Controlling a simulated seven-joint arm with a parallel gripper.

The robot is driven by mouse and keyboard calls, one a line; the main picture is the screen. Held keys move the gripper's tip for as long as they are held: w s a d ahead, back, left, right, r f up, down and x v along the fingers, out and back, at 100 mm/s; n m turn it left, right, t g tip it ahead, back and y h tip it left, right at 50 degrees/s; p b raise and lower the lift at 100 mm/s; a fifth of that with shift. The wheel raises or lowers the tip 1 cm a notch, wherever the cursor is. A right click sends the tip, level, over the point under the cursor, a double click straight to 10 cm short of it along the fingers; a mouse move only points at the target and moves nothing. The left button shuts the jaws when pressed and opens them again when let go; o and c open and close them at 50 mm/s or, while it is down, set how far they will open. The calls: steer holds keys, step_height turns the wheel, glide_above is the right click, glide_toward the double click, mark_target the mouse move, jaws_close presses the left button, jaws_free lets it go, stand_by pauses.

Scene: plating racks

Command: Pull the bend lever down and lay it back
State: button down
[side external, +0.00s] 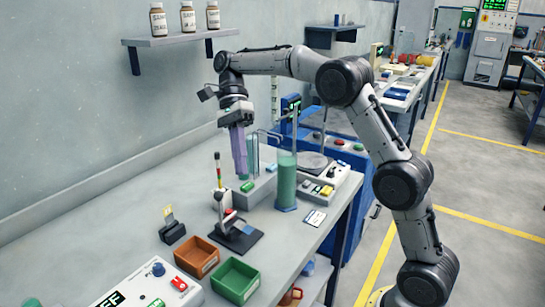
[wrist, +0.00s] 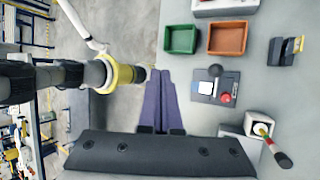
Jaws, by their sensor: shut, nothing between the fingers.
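My gripper (side external: 241,177) has long purple fingers that are shut and empty, pointing down. In the wrist view its fingertips (wrist: 160,74) are clear of the lever, to its left.
An orange bin (side external: 200,257) and a green bin (side external: 235,280) stand near the device. A stack light (side external: 217,168) rises close to the lever. A green cylinder (side external: 286,182) and thin upright rods stand right of my gripper. A yellow-tagged black block (side external: 171,230) sits left.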

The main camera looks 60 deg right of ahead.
steer(key=s+r, duration=0.3)
steer(key=s, duration=0.5)
step_height(320, 180, down, 6)
steer(key=a+m+t+y, duration=0.3)
steer(key=m+y, duration=0.5)
steer(key=m, duration=0.2)
steer(key=d+f+m+t, duration=0.5)
steer(key=d+m+t, duration=0.6)
steer(key=m+t, duration=0.3)
steer(key=w+a+f+g, duration=0.1)
steer(key=w+a, duration=0.7)
steer(key=w, duration=0.1)
steer(key=shift+w+f+m+y, duration=0.15)
steer(key=shift+w+m+y, duration=0.05)
steer(key=shift+m+y, duration=0.2)
